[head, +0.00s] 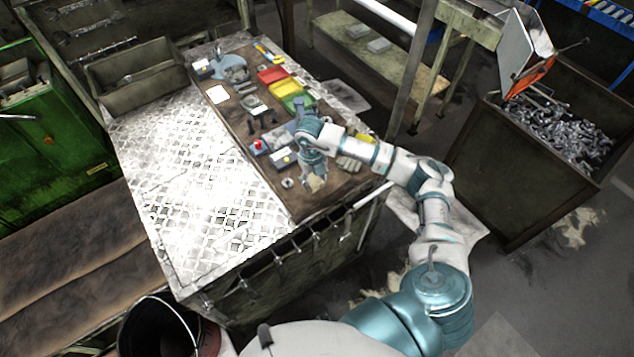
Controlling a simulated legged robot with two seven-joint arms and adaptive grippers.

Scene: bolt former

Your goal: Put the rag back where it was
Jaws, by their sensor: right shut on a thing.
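My right gripper (313,178) points down over the brown board on the workbench, near the board's front right part. It is shut on a small pale tan cloth, which I take to be the rag (317,185). The gripper hides part of the rag, and I cannot tell whether the rag touches the board. My left gripper is not in view.
The brown board (306,205) holds a box with a red button (257,144), red and yellow trays (272,75), gloves (357,147) and small tools. The metal tread-plate top (195,185) is clear. A bin of bolts (560,135) stands right.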

